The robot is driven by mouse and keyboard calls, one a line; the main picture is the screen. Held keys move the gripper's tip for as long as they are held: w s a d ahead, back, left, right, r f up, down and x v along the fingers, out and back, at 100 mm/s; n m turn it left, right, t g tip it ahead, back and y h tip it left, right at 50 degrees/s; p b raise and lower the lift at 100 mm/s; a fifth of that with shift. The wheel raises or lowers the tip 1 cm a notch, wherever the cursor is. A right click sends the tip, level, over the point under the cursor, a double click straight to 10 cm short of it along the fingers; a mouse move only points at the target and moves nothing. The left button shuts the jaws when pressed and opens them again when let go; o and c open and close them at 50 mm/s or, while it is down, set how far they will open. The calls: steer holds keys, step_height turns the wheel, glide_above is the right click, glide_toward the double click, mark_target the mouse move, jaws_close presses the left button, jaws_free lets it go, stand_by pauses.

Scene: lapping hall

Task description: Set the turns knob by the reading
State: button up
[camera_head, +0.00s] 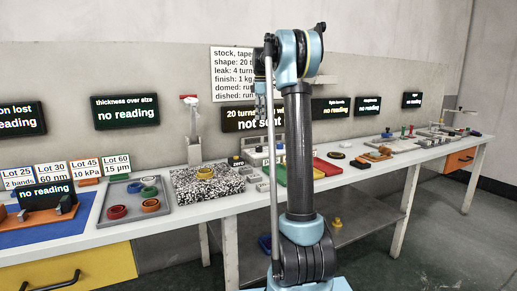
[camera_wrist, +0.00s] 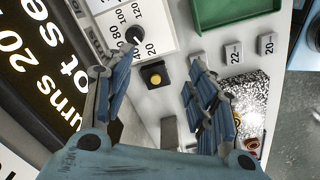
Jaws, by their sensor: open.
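The black turns knob (camera_wrist: 133,35) sits on a white dial panel (camera_wrist: 150,15) marked with numbers such as 20, 40, 80, 100 and 120, at the upper middle of the wrist view. A yellow button (camera_wrist: 155,75) in a black square lies below it. My gripper (camera_wrist: 162,61) is open and empty, its left finger overlapping the panel close to the knob. I cannot tell whether that finger touches it. A black display (camera_wrist: 42,65) beside the panel shows part of "turns 20" and "not sent". The display also shows in the head view (camera_head: 238,123), partly behind my arm, where the knob is hidden.
A partly covered wall notice (camera_head: 232,62) lists "shape: 20 t" and "leak: 4 turn". Several other displays, such as the thickness one (camera_head: 125,114), read "no reading".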

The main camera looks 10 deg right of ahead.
steer(key=n, duration=0.2)
glide_above(259, 149)
steer(key=w, duration=0.2)
step_height(259, 149, down, 18)
steer(key=shift+d+f, duration=0.1)
stand_by(0.4)
steer(key=c, duration=1)
